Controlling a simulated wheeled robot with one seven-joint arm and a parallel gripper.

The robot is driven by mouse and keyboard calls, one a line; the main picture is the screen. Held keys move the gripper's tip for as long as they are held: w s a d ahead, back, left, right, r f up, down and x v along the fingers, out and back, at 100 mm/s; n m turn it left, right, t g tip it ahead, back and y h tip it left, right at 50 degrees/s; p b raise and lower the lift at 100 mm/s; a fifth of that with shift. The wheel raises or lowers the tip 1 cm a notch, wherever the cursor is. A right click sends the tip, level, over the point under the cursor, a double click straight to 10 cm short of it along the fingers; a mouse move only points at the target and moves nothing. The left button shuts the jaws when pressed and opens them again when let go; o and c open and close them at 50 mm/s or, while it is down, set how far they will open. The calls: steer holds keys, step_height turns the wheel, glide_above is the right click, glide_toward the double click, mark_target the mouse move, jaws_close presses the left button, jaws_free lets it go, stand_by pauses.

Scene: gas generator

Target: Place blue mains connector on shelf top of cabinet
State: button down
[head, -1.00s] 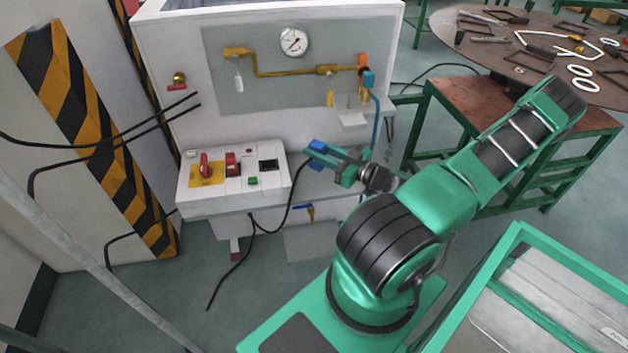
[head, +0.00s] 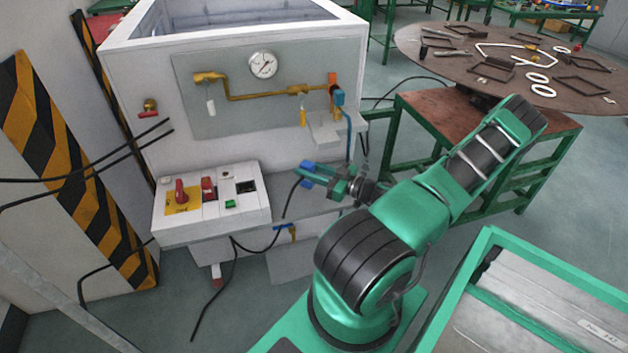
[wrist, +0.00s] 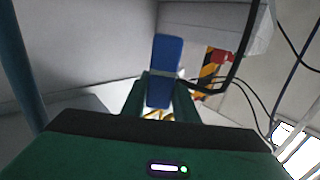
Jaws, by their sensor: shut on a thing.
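The blue mains connector (head: 306,174) is between the fingers of my gripper (head: 318,178), to the right of the control box and in front of the cabinet (head: 190,130). In the wrist view my gripper (wrist: 160,95) is shut on the connector (wrist: 165,62), which stands out past the fingertips. A black cable hangs from the connector. The shelf top (head: 268,213) of the cabinet is the grey ledge at its front, to the right of the control box. My arm partly hides its right end.
The control box (head: 212,203) with red switches stands on the left of the ledge. A blue pipe (head: 348,135) and a small bracket (head: 330,127) are on the cabinet's front at right. A brown-topped table (head: 470,115) stands to the right.

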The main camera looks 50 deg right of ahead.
steer(key=shift+d+f, duration=0.7)
steer(key=shift+f, duration=0.4)
steer(key=shift+d+f, duration=0.75)
steer(key=shift+f, duration=0.3)
steer(key=shift+d+f, duration=0.7)
steer(key=shift+f, duration=0.4)
steer(key=c, duration=1.4)
jaws_free()
steer(key=shift+f, duration=0.15)
